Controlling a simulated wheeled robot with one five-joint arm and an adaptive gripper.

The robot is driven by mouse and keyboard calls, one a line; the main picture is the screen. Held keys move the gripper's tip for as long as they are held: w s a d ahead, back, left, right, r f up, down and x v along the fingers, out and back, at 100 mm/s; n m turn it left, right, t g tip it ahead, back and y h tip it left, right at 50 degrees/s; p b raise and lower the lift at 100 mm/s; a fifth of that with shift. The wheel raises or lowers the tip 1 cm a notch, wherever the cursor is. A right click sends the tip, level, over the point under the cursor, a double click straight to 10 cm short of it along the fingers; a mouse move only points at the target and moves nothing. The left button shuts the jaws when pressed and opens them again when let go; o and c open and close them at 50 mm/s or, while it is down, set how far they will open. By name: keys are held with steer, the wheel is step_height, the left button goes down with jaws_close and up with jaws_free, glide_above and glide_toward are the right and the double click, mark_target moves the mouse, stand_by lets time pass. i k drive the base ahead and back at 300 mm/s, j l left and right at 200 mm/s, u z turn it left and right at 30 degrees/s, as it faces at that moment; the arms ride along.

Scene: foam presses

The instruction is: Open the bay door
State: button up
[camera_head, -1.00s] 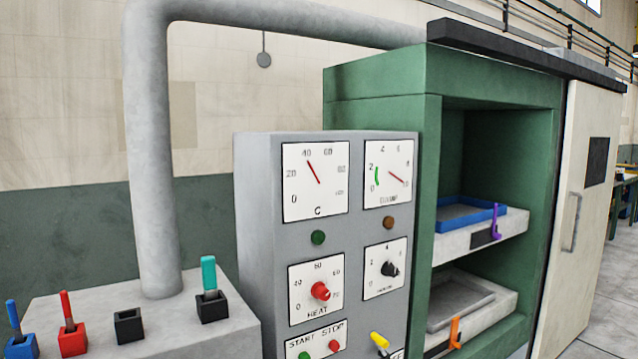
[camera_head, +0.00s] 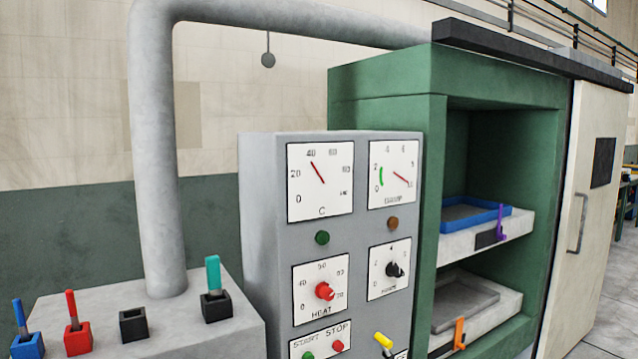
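The bay door (camera_head: 590,220) is a tall cream panel with a dark window (camera_head: 603,162) and a grey bar handle (camera_head: 578,223). It hangs under a dark overhead rail (camera_head: 530,52) at the right of the green press cabinet (camera_head: 385,78). The door stands to the right of the cabinet's opening, so the bay is uncovered. Inside are two shelves: the upper holds a blue-rimmed tray (camera_head: 474,217) with a purple lever (camera_head: 501,222), the lower a grey tray (camera_head: 465,305) with an orange lever (camera_head: 459,333). My gripper is not in view.
A grey control cabinet (camera_head: 265,200) with gauges, knobs and buttons stands left of the press. A grey block (camera_head: 190,320) at lower left carries several coloured levers and a thick pipe (camera_head: 155,150). Open floor (camera_head: 612,310) shows at far right.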

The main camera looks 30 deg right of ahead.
mark_target(599, 121)
steer(key=z, duration=2.55)
steer(key=i+z, duration=0.25)
steer(key=i, duration=3.75)
steer(key=i+u, duration=0.2)
steer(key=i, duration=0.35)
steer(key=i+l+u, duration=0.2)
steer(key=i, duration=0.35)
